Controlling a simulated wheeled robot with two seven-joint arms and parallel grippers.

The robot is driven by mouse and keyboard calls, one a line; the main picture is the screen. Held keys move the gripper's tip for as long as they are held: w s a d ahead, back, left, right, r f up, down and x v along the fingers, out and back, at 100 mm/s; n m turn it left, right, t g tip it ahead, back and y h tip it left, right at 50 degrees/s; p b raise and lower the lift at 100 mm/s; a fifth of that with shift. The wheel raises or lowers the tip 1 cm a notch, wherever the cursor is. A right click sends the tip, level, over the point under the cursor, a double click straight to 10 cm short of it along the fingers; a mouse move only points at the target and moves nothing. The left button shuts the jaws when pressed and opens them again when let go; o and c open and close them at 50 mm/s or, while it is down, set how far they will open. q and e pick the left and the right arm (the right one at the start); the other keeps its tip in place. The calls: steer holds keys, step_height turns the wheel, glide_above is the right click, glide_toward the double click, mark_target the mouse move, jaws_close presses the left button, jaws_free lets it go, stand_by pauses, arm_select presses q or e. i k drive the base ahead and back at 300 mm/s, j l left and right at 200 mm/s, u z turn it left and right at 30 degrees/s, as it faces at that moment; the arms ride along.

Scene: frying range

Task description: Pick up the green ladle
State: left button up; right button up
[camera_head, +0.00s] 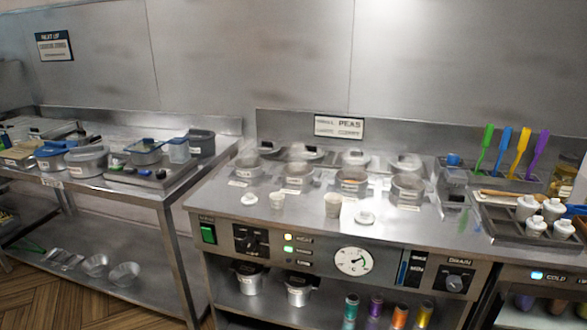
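A green long-handled utensil (487,140), which looks like the green ladle, stands upright in a rack at the back right of the counter. Its lower end is hidden in the rack, so I cannot tell its bowl shape. A blue utensil (503,144), a yellow one (520,146) and a purple one (539,148) stand in a row to its right. Neither of my grippers is in view.
The steel counter (300,222) holds several round pots in wells, two small cups and white lids. A tray (510,228) with white shakers (552,210) stands in front of the utensils. A left table (140,182) holds containers.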

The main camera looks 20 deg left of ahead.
mark_target(489, 130)
steer(key=i+l+u, duration=0.1)
steer(key=l, duration=0.2)
steer(key=i+l+u, duration=0.2)
steer(key=i+l, duration=0.15)
steer(key=l, duration=0.25)
steer(key=i+l+u, duration=0.15)
steer(key=l, duration=0.2)
